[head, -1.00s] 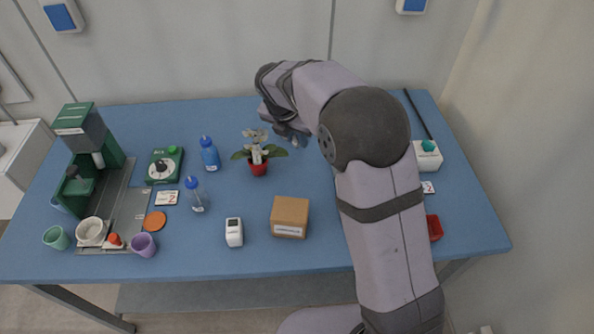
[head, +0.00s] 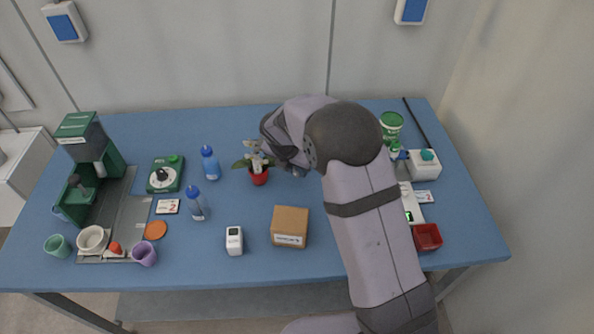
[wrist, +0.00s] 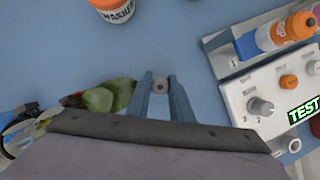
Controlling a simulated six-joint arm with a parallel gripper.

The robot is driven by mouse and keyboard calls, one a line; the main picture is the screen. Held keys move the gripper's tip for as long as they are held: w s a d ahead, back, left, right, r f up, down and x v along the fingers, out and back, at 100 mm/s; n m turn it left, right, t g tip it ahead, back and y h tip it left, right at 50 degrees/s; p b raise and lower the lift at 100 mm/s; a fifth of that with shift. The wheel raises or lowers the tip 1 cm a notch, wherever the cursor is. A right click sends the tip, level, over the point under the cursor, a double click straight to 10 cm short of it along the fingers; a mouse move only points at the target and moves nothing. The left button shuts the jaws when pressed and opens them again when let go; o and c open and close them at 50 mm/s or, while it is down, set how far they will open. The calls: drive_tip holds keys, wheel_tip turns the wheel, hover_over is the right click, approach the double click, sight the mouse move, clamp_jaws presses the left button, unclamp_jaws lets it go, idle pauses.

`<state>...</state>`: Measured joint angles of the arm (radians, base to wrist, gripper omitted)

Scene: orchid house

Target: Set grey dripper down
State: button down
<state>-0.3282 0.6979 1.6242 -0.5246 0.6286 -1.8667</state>
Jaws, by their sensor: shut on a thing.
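My gripper (wrist: 162,95) points down over the blue table (head: 330,255), its two blue-grey fingers close together. A small grey round piece, which I take for the grey dripper (wrist: 160,86), shows between the fingertips. How far it is above the table I cannot tell. In the head view my arm hides most of the gripper and the dripper. A plant in a red pot (head: 259,178) stands just left of my gripper, and its green leaves (wrist: 105,97) show close beside the fingers in the wrist view.
Right of the fingers in the wrist view is a white panel with knobs (wrist: 275,95) and an orange-and-white bottle (wrist: 285,32). An orange-topped tub (wrist: 113,8) is ahead. A cardboard box (head: 290,227) and blue bottles (head: 209,163) stand to the left. Bare table lies ahead of the fingers.

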drive_tip(key=shift+f, duration=0.7)
drive_tip(key=shift+f, duration=0.15)
drive_tip(key=c, duration=1.6)
unclamp_jaws()
drive_tip(key=b+v, duration=0.1)
drive_tip(key=v, duration=1.1)
drive_tip(key=shift+a, duration=0.1)
